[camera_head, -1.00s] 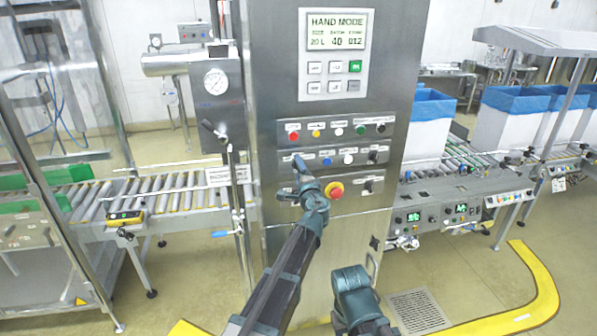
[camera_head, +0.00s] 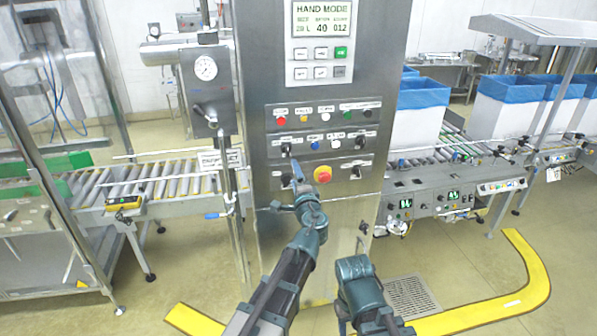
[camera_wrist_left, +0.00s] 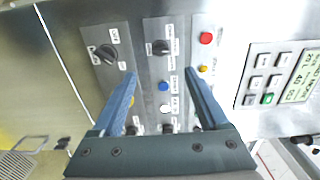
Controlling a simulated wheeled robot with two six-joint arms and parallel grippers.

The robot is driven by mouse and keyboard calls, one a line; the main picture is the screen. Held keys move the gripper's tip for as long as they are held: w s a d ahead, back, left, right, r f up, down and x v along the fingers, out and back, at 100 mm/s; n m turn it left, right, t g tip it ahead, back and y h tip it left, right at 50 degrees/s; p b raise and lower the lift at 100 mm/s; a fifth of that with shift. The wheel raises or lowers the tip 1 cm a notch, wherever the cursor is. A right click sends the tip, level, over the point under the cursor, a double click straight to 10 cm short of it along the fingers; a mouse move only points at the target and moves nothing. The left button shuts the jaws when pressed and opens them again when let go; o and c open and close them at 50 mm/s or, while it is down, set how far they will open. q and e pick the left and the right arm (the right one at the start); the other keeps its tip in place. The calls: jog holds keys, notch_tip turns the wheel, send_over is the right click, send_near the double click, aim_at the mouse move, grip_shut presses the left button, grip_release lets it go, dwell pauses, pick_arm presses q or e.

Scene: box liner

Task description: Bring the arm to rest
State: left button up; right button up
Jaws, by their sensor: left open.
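My left gripper (camera_head: 293,176) is in front of the steel control cabinet (camera_head: 345,228), left of the red emergency-stop button (camera_head: 323,174). In the left wrist view its two blue fingers (camera_wrist_left: 160,85) are apart with nothing between them. The cabinet face lies beyond them, with a black rotary knob (camera_wrist_left: 106,54), a blue button (camera_wrist_left: 164,86) and a white button (camera_wrist_left: 165,108). Part of my right arm (camera_head: 358,290) shows at the bottom of the head view. Its gripper is not visible.
A display (camera_head: 322,25) reading HAND MODE is at the cabinet top. A roller conveyor (camera_head: 165,186) is at left. At right, white boxes with blue liners (camera_head: 418,108) stand on another conveyor. Yellow floor marking (camera_head: 500,303) curves around the lower right.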

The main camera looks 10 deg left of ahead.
pick_arm(q)
jog(key=shift+s+f, duration=0.1)
jog(key=s+a+f+n+g+b, duration=0.1)
jog(key=s+a+f+n+g, duration=0.1)
jog(key=s+f+n+g, duration=0.9)
jog(key=s+d+f+g+h, duration=0.1)
jog(key=s+d+f+g, duration=0.1)
jog(key=s, duration=0.5)
jog(key=s+d+f+g+h, duration=0.2)
jog(key=s+d+f, duration=0.2)
jog(key=s+f, duration=0.2)
jog(key=s+d+f+m+g+h+b, duration=0.1)
jog(key=s+d+f+g+h, duration=0.1)
jog(key=s, duration=0.6)
notch_tip(320, 180, down, 3)
jog(key=shift+d+r, duration=0.1)
jog(key=shift+d, duration=0.65)
